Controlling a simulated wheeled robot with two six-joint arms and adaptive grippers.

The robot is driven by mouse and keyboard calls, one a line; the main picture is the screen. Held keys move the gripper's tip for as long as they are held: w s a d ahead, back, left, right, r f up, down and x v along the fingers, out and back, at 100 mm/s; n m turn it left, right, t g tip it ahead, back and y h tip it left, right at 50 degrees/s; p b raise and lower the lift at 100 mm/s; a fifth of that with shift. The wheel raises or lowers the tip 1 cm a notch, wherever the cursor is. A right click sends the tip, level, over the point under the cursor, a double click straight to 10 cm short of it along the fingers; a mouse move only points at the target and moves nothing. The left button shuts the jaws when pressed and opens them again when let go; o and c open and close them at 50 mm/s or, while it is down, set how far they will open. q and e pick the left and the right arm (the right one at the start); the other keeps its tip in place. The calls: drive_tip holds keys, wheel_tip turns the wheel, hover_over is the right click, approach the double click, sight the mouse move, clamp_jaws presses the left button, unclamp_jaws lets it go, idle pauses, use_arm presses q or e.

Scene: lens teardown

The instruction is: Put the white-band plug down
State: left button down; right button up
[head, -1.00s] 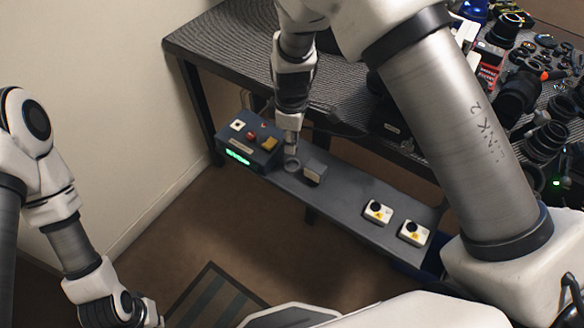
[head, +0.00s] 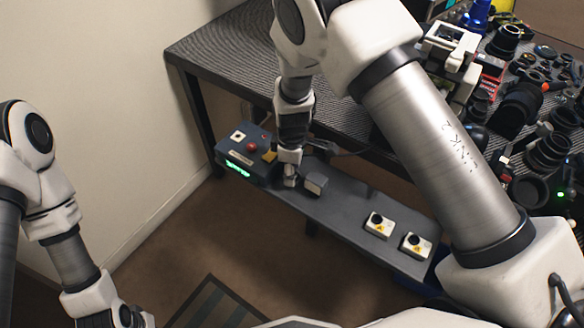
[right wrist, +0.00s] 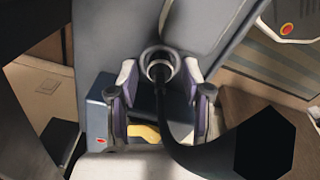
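My right gripper (head: 290,181) points down at the grey shelf, beside the control box. In the right wrist view its two fingers (right wrist: 160,85) stand apart on either side of a dark plug end with a black cable (right wrist: 162,105). The plug end sits at a pale grey ring (right wrist: 145,59); gaps show between it and the fingers. I cannot make out a white band, nor tell how deep the plug sits in the ring. In the head view the gripper hides plug and ring. My left gripper is cut off at the bottom edge, its fingers not visible.
The control box (head: 232,151) with a green display stands left of the gripper. A small grey block (head: 316,183) stands close right. Two white boxes with black knobs (head: 379,225) sit further right on the shelf (head: 345,212). The table behind holds many lens parts.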

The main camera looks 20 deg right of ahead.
drive_tip(key=shift+r, duration=0.15)
wheel_tip(320, 180, up, 12)
drive_tip(key=p, duration=0.1)
drive_tip(key=shift+r, duration=0.25)
idle(0.4)
